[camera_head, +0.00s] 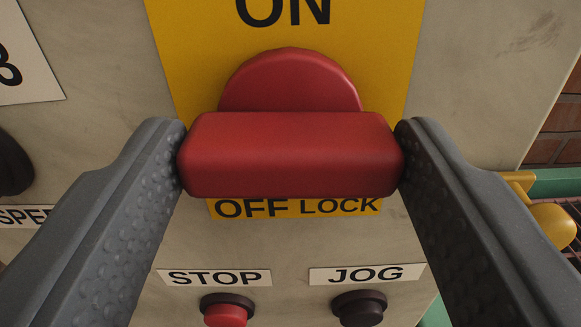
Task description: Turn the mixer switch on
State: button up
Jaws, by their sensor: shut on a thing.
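The mixer switch (290,155) is a red rotary knob with a thick bar handle across a round red base. It sits on a yellow plate (375,60) marked ON at the top and OFF LOCK below. The bar lies level, left to right, in the middle of the view. My gripper (291,157) is shut on the bar, with one grey finger touching each end. The bar hides the middle of the plate.
Below the switch are a red STOP button (226,312) and a dark JOG button (360,307) on the beige panel (300,240). A dark knob (12,165) is at the left edge. Yellow and green parts (545,215) show at the right, near a brick wall (560,130).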

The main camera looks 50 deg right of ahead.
jog(key=m+b, duration=0.2)
jog(key=m, duration=0.2)
jog(key=shift+f+m, duration=0.15)
jog(key=shift+m, duration=0.15)
jog(key=m+b, duration=0.2)
jog(key=m, duration=0.2)
jog(key=shift+f, duration=0.15)
jog(key=m+b, duration=0.2)
jog(key=m, duration=0.2)
jog(key=shift+f, duration=0.15)
jog(key=shift+s+m+b, duration=0.1)
jog(key=shift+m+b, duration=1.4)
jog(key=shift+m, duration=0.9)
jog(key=o, duration=1)
jog(key=shift+s, duration=0.1)
